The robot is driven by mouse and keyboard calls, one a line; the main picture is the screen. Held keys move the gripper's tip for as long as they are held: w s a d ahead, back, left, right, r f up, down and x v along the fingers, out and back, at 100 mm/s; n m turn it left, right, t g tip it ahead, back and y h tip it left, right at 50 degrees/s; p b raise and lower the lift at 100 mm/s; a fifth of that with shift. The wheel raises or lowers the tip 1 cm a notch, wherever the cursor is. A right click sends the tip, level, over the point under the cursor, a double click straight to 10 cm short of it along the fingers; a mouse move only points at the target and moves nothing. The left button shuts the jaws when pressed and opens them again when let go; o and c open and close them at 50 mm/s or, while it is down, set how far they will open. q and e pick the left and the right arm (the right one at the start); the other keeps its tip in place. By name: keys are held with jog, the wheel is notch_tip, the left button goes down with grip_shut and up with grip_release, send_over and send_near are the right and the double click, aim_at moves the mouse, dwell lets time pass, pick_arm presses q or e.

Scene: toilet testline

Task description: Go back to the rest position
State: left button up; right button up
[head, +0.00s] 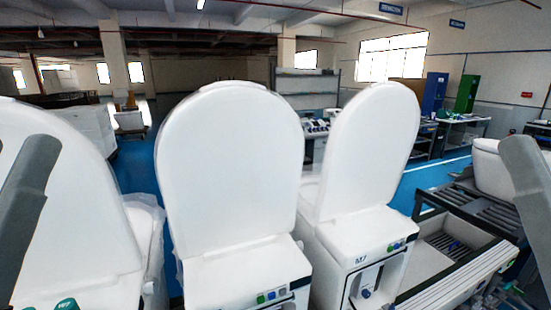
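Several white toilets stand in front of me with their lids raised. The middle toilet's lid (229,165) is upright, and coloured buttons show on its rear body (245,280). To its right, another raised lid (368,150) stands over a body (350,250) with buttons and a dark opening. At the left, a third white lid (75,215) is partly cut off by the frame. Grey links of my arms show at the left and right edges, apart from the middle lids. Neither gripper is in view.
A grey slatted conveyor frame (455,245) runs at the right, with another white toilet (490,168) on it. Workbenches (463,125) and green and blue cabinets (434,93) stand farther back. The blue floor (415,178) is partly open behind the toilets.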

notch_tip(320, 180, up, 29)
jog(key=p, duration=2.5)
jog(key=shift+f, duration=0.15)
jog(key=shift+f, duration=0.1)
